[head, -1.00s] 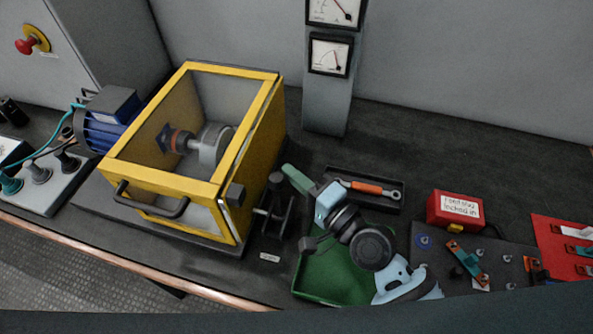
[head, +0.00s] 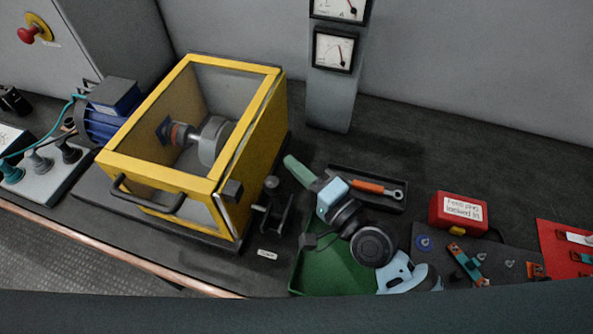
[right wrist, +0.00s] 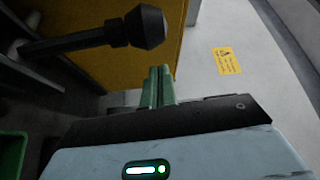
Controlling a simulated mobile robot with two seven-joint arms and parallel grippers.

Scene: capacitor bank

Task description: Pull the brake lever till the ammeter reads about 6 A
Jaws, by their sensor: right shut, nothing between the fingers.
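The brake lever (head: 272,184) is a black arm with a dark knob, beside the right wall of the yellow guard. In the right wrist view its knob (right wrist: 148,27) shows at the top, with the arm running left. My right gripper (head: 298,172) has green fingers pressed together, empty. They are right of the knob in the head view; in the wrist view the fingers (right wrist: 158,86) are apart from it. Two meters sit on the grey column: an upper one (head: 341,8), cut by the frame edge, and a lower one (head: 334,49). Their scales are too small to read.
The yellow guard (head: 268,120) blocks the lever's left side. A black tray (head: 398,208) with an orange-handled wrench (head: 372,187) and a green tray (head: 312,278) lie around my right arm. A red box (head: 457,212) stands farther right. The bench behind is clear.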

